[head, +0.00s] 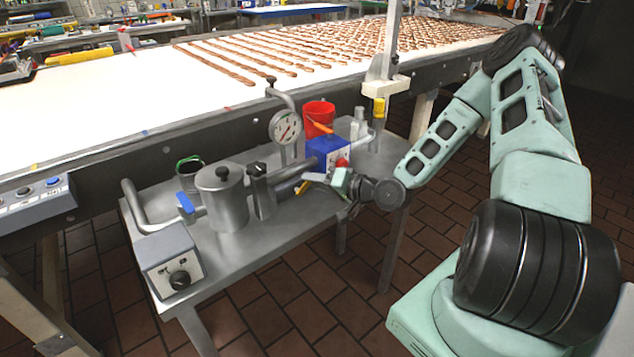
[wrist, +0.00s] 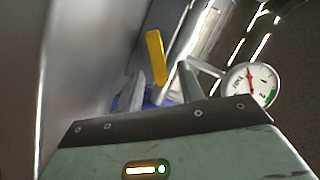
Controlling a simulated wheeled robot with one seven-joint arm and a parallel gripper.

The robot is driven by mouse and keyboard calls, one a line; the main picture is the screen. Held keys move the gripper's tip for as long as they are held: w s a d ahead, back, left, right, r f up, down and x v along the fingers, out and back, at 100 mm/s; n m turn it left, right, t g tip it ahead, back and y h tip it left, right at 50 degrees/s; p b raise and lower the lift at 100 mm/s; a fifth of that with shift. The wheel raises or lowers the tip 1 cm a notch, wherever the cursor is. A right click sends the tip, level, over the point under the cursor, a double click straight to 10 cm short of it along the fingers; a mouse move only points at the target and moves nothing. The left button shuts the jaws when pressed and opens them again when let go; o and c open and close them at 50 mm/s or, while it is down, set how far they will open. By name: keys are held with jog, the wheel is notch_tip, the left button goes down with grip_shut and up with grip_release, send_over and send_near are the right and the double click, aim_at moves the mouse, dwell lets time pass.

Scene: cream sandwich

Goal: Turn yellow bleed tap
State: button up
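The yellow bleed tap (head: 303,187) shows in the head view as a small yellow handle on the metal pipework, partly hidden by my gripper. In the wrist view its yellow lever (wrist: 156,57) stands upright, slightly tilted, beyond and between my fingertips. My gripper (head: 313,178) is right beside the tap, reaching in from the right. In the wrist view my gripper (wrist: 161,85) has its two fingers apart with the lever's lower end showing in the gap. I cannot tell whether either finger touches it.
A pressure gauge (head: 285,127), blue box (head: 325,150) with red knob, red bucket (head: 319,118) and steel pot (head: 222,197) crowd the metal side table (head: 240,250). A blue-handled valve (head: 185,203) is at left. The white conveyor (head: 110,105) runs behind. The table's front right is clear.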

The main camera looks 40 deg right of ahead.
jog(key=p+v, duration=0.1)
jog(key=v, duration=1.6)
jog(key=shift+s, duration=0.15)
jog(key=shift+d, duration=0.15)
